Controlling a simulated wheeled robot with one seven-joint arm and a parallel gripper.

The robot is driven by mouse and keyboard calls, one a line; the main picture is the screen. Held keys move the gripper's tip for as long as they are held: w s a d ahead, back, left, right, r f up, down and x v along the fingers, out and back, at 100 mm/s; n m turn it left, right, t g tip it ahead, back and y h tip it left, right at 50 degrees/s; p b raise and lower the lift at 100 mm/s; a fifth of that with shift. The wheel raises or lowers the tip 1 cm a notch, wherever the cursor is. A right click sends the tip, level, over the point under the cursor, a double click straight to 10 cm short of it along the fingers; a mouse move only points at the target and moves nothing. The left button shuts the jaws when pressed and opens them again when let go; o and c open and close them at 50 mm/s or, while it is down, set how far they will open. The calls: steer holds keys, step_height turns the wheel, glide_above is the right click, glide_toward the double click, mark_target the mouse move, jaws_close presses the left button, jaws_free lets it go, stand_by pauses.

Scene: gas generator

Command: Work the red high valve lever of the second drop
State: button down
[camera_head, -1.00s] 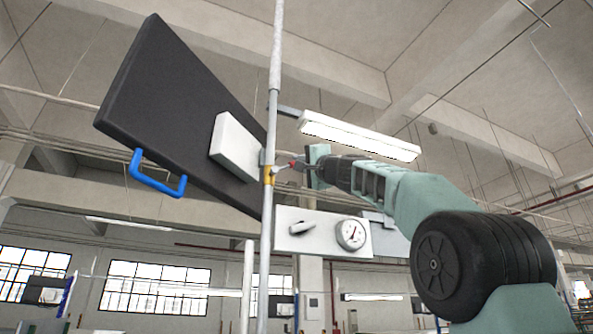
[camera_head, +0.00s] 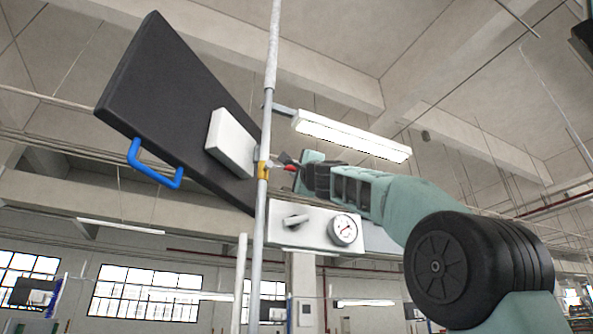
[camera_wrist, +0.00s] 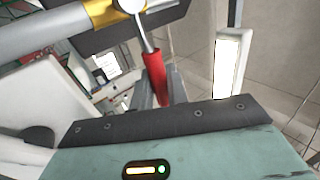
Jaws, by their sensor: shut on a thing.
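The red valve lever (camera_wrist: 154,76) shows in the wrist view, joined by a metal stem to a brass valve body (camera_wrist: 105,12) on a grey pipe (camera_wrist: 45,32). In the head view the lever (camera_head: 291,168) points right from the brass valve (camera_head: 263,169) on the upright pipe. My gripper (camera_wrist: 160,98) is shut on the red lever, its two grey fingers on either side of the lever's end. In the head view my gripper (camera_head: 297,166) is at the lever, and the fingers are small and partly hidden there.
A dark panel (camera_head: 180,100) with a blue handle (camera_head: 155,165) and a white box (camera_head: 231,143) stand left of the pipe. A white plate with a gauge (camera_head: 343,230) and a small knob lies below my gripper. A lit lamp (camera_head: 350,137) hangs above my arm.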

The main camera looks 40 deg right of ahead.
steer(key=shift+f, duration=0.1)
steer(key=c, duration=1.4)
jaws_free()
steer(key=shift+c, duration=0.2)
steer(key=b+v, duration=1)
steer(key=v, duration=0.7)
steer(key=shift+s+b, duration=0.2)
steer(key=shift+b, duration=0.1)
